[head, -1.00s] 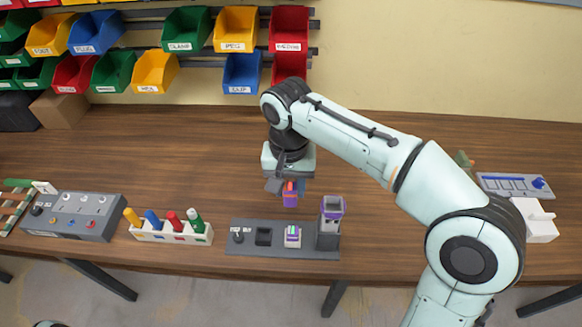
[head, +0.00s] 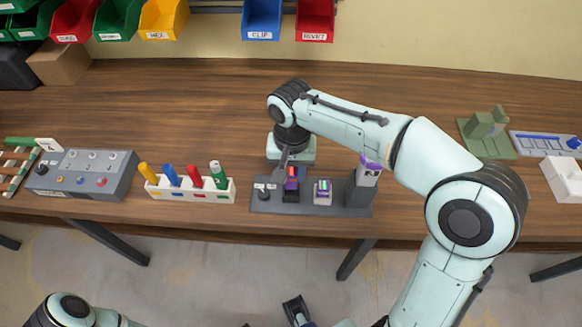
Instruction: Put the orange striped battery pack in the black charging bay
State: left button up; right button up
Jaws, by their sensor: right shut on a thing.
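The orange striped battery pack (head: 291,184) is purple with an orange patch and shows in the head view just below my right gripper (head: 291,174). My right gripper points down and is shut on it. The black charging bay (head: 291,197) is in the grey charging base, directly under the pack. The pack's lower end overlaps the bay in the picture; I cannot tell how deep it sits. A dark part at the bottom edge looks like my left gripper (head: 295,308), well away from the table; its jaws are not clear.
A white bay with a purple-and-green striped pack (head: 322,192) is just right. A tall grey post with a purple-topped piece (head: 369,170) stands at the base's right end. A white rack of coloured pegs (head: 190,190) is left. The wood behind is clear.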

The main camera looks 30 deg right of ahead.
aim_at(291, 183)
jog(key=shift+f+b, duration=0.35)
jog(key=shift+f, duration=0.3)
jog(key=shift+a, duration=0.1)
jog(key=shift+f, duration=0.1)
jog(key=shift+f+b, duration=0.35)
jog(key=shift+f, duration=0.4)
jog(key=shift+f, duration=0.4)
dwell(0.3)
jog(key=shift+f+b, duration=0.6)
jog(key=shift+f, duration=0.1)
jog(key=o, duration=1)
